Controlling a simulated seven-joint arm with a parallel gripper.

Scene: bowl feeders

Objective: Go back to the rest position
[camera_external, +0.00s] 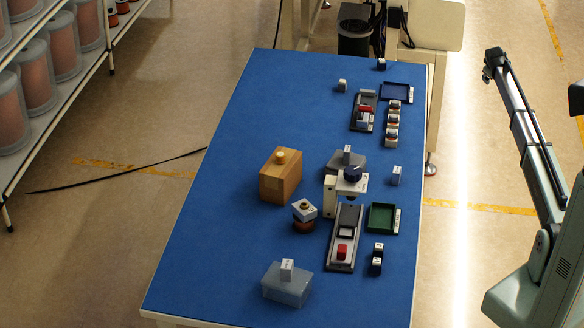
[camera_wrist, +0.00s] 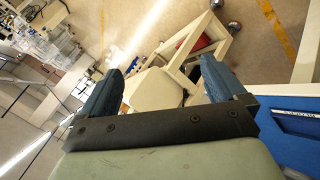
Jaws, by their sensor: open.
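My gripper (camera_wrist: 161,68) shows in the wrist view with its two dark blue fingers spread well apart. Nothing is between the fingertips; behind them lie the floor and pale furniture. In the external view my arm (camera_external: 528,138) stands at the right, raised off to the right of the blue table (camera_external: 230,200). I cannot make out the fingers in that view. The table's blue top also shows at the right edge of the wrist view (camera_wrist: 285,125), beside the gripper and apart from it.
The table holds a wooden box (camera_external: 280,180), a translucent box (camera_external: 287,288), a green tray (camera_external: 382,218), a dark blue tray (camera_external: 396,92), a press-like device (camera_external: 331,195) and several small blocks. The table's left side is clear. Shelves (camera_external: 95,85) stand farther left.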

